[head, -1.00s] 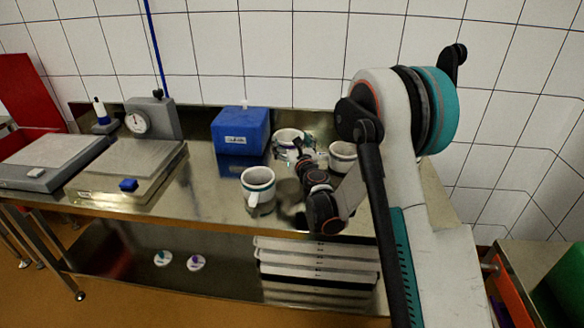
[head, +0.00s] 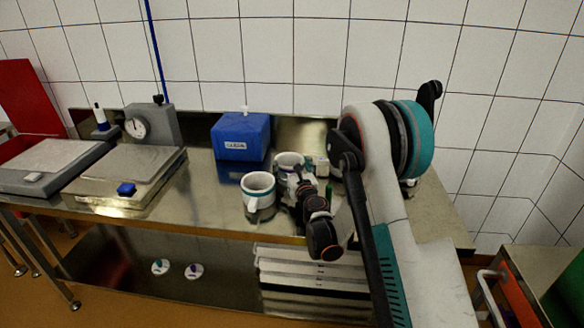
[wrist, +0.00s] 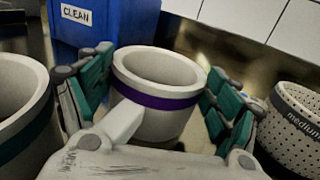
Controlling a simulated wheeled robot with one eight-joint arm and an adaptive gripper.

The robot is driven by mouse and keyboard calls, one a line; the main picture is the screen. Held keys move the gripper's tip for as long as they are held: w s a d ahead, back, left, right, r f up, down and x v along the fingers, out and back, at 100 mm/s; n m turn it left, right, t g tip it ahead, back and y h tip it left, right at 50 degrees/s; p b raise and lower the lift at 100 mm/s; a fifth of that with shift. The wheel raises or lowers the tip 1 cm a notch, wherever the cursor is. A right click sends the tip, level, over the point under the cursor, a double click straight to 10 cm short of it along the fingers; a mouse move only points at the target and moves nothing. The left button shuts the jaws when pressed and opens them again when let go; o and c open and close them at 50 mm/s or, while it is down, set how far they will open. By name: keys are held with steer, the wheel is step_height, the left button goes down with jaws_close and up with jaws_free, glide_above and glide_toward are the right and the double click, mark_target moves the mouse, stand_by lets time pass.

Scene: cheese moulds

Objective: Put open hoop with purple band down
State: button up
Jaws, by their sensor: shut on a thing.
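The open hoop with the purple band (wrist: 160,100) is a white, cup-like ring with a handle towards my palm. In the wrist view it sits upright between the teal fingers of my gripper (wrist: 158,84), which is shut on it. In the head view the hoop (head: 289,160) is partly hidden by my gripper (head: 297,175), over the middle of the steel bench. I cannot tell whether its base touches the bench.
A teal-banded hoop (head: 258,188) stands close on the left. A perforated mould marked medium (wrist: 295,118) is on the right in the wrist view. The blue CLEAN box (head: 241,137) stands behind left. Scales (head: 128,175) occupy the bench's left; bare steel (head: 205,195) lies between.

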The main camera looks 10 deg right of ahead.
steer(key=o, duration=0.8)
steer(key=shift+r, duration=0.1)
